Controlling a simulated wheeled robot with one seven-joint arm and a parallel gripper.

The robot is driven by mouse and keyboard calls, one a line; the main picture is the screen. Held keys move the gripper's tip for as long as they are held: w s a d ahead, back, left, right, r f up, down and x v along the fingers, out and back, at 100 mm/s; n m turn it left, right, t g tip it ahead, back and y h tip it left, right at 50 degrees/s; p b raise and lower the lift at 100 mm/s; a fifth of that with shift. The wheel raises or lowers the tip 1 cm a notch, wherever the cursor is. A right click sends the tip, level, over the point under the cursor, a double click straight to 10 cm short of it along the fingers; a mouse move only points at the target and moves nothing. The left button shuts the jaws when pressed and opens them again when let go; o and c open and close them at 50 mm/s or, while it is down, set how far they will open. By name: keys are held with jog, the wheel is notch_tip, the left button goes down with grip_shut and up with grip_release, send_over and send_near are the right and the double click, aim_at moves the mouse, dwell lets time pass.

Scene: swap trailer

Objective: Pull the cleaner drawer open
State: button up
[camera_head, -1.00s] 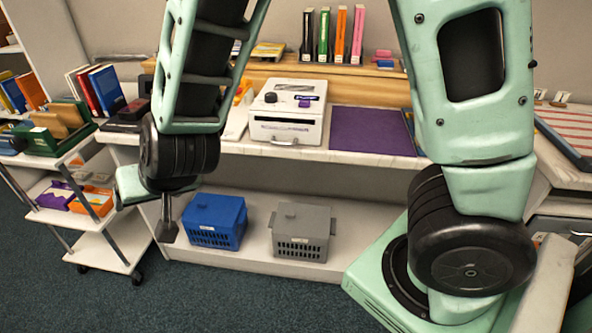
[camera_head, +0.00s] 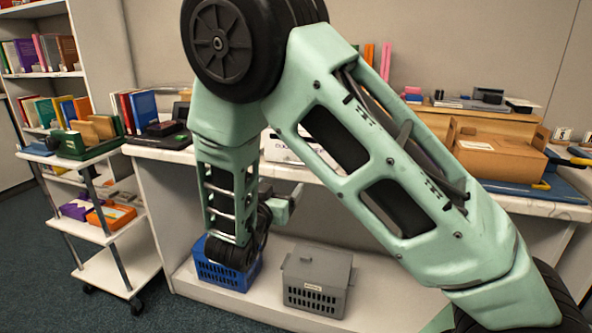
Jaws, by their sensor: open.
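The white cleaner (camera_head: 280,150) stands on the counter and is mostly hidden behind my arm. Only bits of its white body show, and its drawer front and handle cannot be made out. My gripper (camera_head: 292,200) is small and partly hidden beside my wrist, in front of the counter's front and lower than the cleaner. It is open and apart from the cleaner, with nothing seen in it.
A blue basket (camera_head: 228,276) and a grey basket (camera_head: 318,280) sit on the low shelf below the counter. A brown box (camera_head: 500,150) stands on the right of the counter. A white cart (camera_head: 108,268) with books and boxes is at left.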

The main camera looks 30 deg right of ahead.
jog(key=x, duration=1.3)
jog(key=shift+b, duration=0.35)
jog(key=shift+w, duration=0.1)
jog(key=c, duration=1.1)
jog(key=p+v, duration=0.3)
jog(key=v, duration=1.7)
jog(key=shift+p, duration=0.35)
jog(key=shift+f, duration=0.1)
jog(key=o, duration=1.1)
